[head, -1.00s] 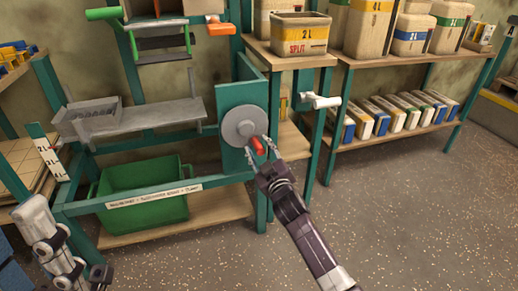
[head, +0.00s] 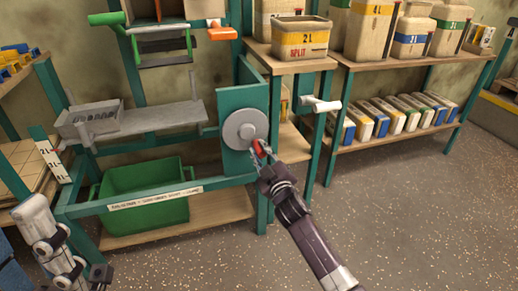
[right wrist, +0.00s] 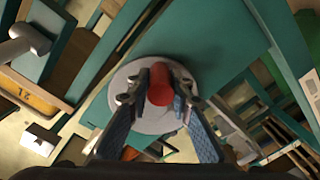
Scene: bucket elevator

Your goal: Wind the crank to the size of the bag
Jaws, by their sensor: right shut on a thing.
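The crank is a round grey disc (head: 245,130) with a red handle (head: 259,147) at its lower right, mounted on a teal panel (head: 231,97). My right gripper (head: 262,151) is shut on the red handle. In the right wrist view the red handle (right wrist: 160,84) sits between the two fingers, in front of the grey disc (right wrist: 146,120). My left gripper (head: 100,275) shows only partly at the lower left, away from the crank; its jaw opening is unclear. A white strip marked 2 L and 1 L (head: 50,160) stands at the left.
A green bin (head: 145,205) sits under a grey metal tray (head: 135,122) in the teal frame. A tub marked 2 L SPLIT (head: 300,37) stands on the bench, right of the crank. A white lever (head: 321,104) sticks out nearby. The speckled floor at right is clear.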

